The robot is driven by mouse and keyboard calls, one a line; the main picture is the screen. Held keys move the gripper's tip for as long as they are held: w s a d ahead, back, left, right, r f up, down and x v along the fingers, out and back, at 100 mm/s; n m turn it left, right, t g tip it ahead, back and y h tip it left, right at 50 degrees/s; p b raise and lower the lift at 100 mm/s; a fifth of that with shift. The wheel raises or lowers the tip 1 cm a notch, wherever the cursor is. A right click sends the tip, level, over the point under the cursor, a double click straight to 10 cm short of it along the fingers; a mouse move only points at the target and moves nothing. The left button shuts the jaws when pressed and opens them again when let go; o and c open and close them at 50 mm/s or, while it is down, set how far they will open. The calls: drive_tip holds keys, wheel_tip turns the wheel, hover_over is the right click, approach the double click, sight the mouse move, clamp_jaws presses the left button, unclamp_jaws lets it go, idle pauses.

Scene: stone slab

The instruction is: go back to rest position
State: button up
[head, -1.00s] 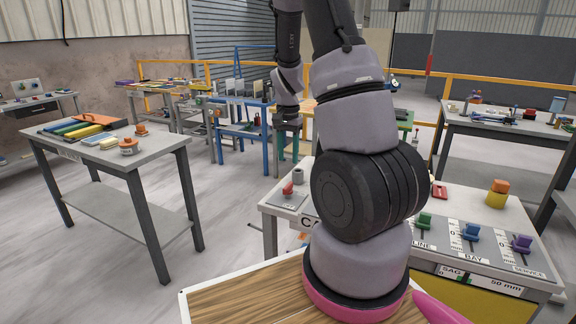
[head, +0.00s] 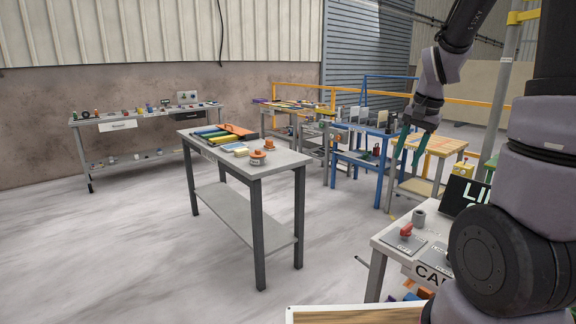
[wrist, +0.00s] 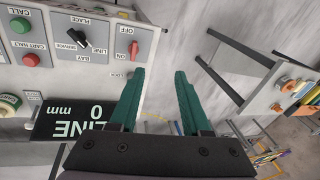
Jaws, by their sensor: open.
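My gripper (head: 408,156) is open and empty. In the head view it hangs from my raised, bent arm at the right, with its green fingers pointing down in front of the blue bench behind. In the wrist view the two green fingers (wrist: 160,76) stand apart with nothing between them, only grey floor beyond. Nothing touches the fingers in either view.
A near panel bench (head: 390,240) with a red-handled switch stands below my arm. The wrist view shows a control panel (wrist: 90,60) and a black display (wrist: 85,118). A grey table (head: 278,165) stands mid-floor; open floor (head: 130,250) lies left.

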drive_tip(key=s+a+r+n+t, duration=0.2)
drive_tip(key=s+a+r, duration=0.1)
drive_tip(key=s+r, duration=0.4)
drive_tip(key=s+a+r+n+t, duration=0.2)
drive_tip(key=s+a+r, duration=0.2)
drive_tip(key=s+r, duration=0.3)
drive_tip(key=shift+s+a+r+t+y, duration=0.2)
drive_tip(key=shift+s+t+y, duration=0.15)
drive_tip(key=shift+s, duration=0.65)
